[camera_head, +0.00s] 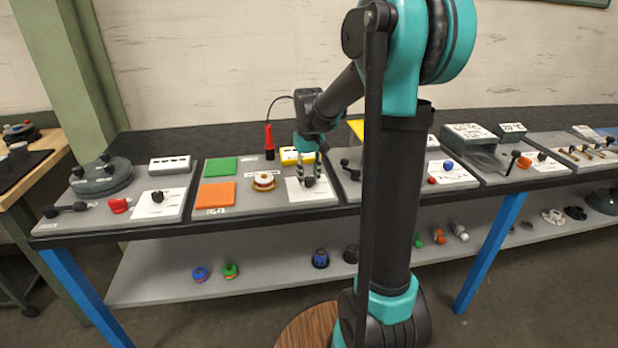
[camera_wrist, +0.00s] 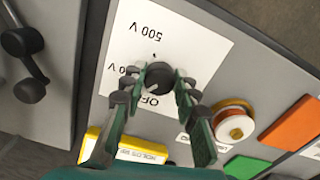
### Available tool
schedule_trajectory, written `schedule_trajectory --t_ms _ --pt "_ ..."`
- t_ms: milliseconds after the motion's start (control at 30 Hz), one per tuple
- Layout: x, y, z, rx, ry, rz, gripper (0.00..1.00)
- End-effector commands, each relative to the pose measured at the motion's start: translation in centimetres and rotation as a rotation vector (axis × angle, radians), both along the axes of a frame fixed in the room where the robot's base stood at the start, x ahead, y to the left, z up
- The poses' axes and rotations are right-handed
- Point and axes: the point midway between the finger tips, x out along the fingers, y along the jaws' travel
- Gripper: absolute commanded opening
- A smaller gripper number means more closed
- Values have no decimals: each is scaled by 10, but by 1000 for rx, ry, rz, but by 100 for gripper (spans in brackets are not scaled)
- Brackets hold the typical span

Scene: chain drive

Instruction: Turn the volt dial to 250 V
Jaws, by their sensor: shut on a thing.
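The volt dial (camera_wrist: 158,77) is a dark round knob on a white card (camera_wrist: 190,40). In the wrist view the card reads "500 V", another "V" label partly covered, and "OFF" close to the knob. My gripper (camera_wrist: 157,84) has its fingers on both sides of the knob and is shut on it. In the head view my gripper (camera_head: 309,178) points down onto the dial over the white card (camera_head: 318,193). A small dark mark shows beside the knob on the 500 V side. I cannot tell exactly where the dial points.
A yellow box (camera_wrist: 135,148), a copper-coloured spool (camera_wrist: 234,120), an orange pad (camera_wrist: 291,124) and a green pad (camera_wrist: 246,167) share the panel. A red upright tool (camera_head: 269,142) stands behind. A black crank (camera_wrist: 30,65) is on the neighbouring panel.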

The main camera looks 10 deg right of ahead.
Motion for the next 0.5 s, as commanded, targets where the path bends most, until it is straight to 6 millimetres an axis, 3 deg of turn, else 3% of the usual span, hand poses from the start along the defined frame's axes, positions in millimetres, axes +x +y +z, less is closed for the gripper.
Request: schedule_trajectory --t_ms 500 --pt "0 1 0 0 0 -439 1"
